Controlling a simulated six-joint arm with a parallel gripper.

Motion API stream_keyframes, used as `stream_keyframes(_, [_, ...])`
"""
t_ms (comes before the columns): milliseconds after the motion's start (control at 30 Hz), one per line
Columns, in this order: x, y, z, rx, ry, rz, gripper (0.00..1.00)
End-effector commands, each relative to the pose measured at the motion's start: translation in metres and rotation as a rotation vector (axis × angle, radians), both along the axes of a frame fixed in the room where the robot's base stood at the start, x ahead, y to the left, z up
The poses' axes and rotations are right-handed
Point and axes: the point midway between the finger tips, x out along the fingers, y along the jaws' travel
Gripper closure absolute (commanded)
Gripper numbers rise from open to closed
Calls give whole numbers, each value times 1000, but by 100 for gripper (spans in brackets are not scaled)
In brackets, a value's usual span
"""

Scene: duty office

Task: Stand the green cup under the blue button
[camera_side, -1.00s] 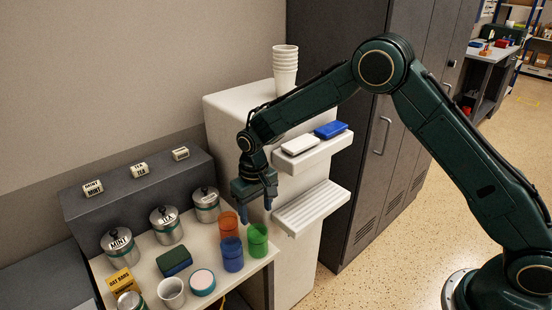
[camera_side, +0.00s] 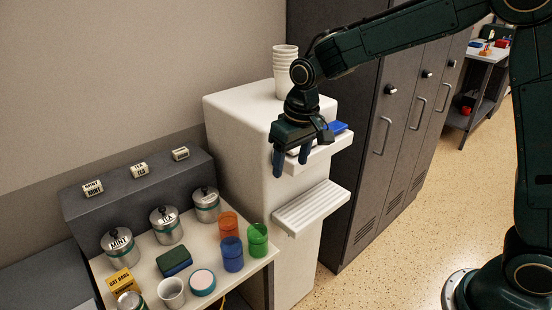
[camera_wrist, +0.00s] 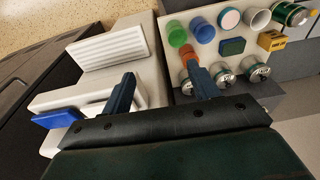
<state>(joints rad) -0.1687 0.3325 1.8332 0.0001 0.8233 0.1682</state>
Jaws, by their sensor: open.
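The green cup (camera_side: 257,240) stands on the light counter (camera_side: 208,250), at its right edge; it also shows in the wrist view (camera_wrist: 177,35). The blue button (camera_side: 341,127) sits on the upper ledge of the white dispenser (camera_side: 237,133), partly behind my gripper; it also shows in the wrist view (camera_wrist: 57,118). Below that ledge is a ribbed white shelf (camera_side: 312,207), empty, also in the wrist view (camera_wrist: 105,50). My gripper (camera_side: 291,172) is open and empty, fingers down, in front of the upper ledge and above and right of the cup.
A blue cup (camera_side: 232,255) and an orange cup (camera_side: 228,226) stand close to the green one. Several labelled tins (camera_side: 165,226), a sponge (camera_side: 174,262) and a white cup (camera_side: 172,293) fill the counter. Stacked white cups (camera_side: 286,70) top the dispenser. Dark lockers (camera_side: 375,140) stand right.

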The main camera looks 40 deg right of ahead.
Motion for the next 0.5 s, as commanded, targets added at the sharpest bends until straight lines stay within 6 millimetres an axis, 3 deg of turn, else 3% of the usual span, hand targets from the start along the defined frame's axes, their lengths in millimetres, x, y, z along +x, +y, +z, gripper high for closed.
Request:
stream_keyframes(200, [-42,-20,46,4,-63,-2,40])
stream_keyframes(500, [-106,-42,87,4,-143,-3,40])
